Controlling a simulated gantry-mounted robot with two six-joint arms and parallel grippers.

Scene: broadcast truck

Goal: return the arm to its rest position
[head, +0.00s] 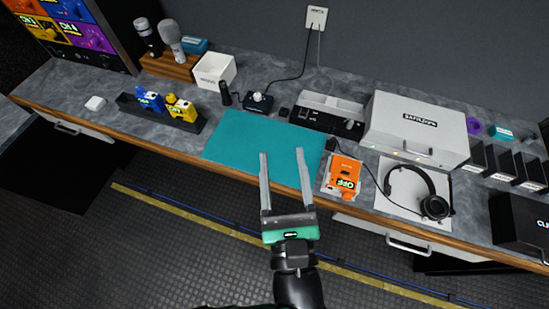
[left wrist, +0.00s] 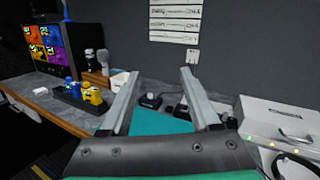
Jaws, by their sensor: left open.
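My left gripper (head: 283,172) is open, with its two long grey fingers spread wide and nothing between them. In the head view it hangs over the front edge of the teal mat (head: 250,138). In the left wrist view the two fingers of my left gripper (left wrist: 157,92) point toward the wall, and the teal mat (left wrist: 158,123) shows between them. My right gripper does not show in either view.
An orange device (head: 343,173) lies right of the fingers, close to the right one. Headphones (head: 420,190) and a silver case (head: 415,128) are farther right. A black rack with blue and yellow devices (head: 160,113) stands left. The mat is bare.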

